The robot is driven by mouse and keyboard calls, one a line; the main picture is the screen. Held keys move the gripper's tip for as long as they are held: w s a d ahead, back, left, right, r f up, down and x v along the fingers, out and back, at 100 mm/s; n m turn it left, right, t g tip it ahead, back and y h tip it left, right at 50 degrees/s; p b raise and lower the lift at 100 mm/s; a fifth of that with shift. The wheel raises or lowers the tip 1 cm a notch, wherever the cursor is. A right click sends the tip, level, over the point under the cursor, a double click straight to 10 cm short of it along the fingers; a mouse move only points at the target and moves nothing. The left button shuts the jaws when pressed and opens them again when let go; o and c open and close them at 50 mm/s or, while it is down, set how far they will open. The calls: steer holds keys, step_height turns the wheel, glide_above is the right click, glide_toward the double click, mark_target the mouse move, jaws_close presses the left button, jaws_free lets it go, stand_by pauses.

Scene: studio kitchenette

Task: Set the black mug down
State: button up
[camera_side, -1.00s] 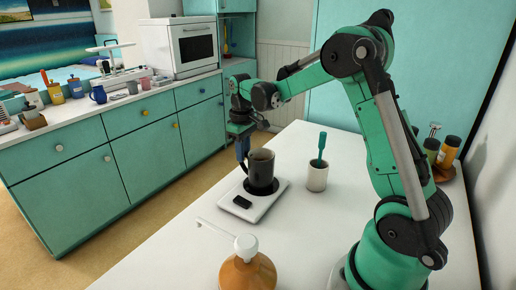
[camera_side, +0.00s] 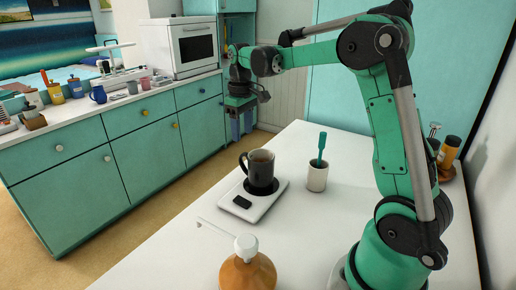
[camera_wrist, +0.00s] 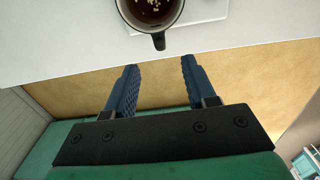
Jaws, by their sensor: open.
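The black mug (camera_side: 261,169) stands upright on the round dark plate of a white scale-like device (camera_side: 254,201) on the white table. Its handle points left in the side view. In the wrist view the mug (camera_wrist: 151,10) is at the top edge, partly cut off, with dark liquid inside and its handle pointing toward my gripper. My gripper (camera_side: 240,128) is open and empty, behind and above the mug, clear of it. In the wrist view its two blue fingers (camera_wrist: 158,75) are apart with only floor showing between them.
A white cup with a green-handled utensil (camera_side: 317,176) stands right of the mug. An orange pump bottle (camera_side: 247,272) is at the front. Jars (camera_side: 448,152) stand at the far right. The teal kitchen counter (camera_side: 110,175) lies across the floor at left.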

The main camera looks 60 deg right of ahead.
step_height(320, 180, up, 6)
steer(key=s+a+f+t, duration=0.3)
steer(key=s+a, duration=0.2)
steer(key=a, duration=0.2)
steer(key=s+a+f+t, duration=0.3)
steer(key=s+a+t, duration=0.1)
steer(key=a, duration=0.4)
steer(key=shift+s+a, duration=0.15)
steer(key=shift+s, duration=0.35)
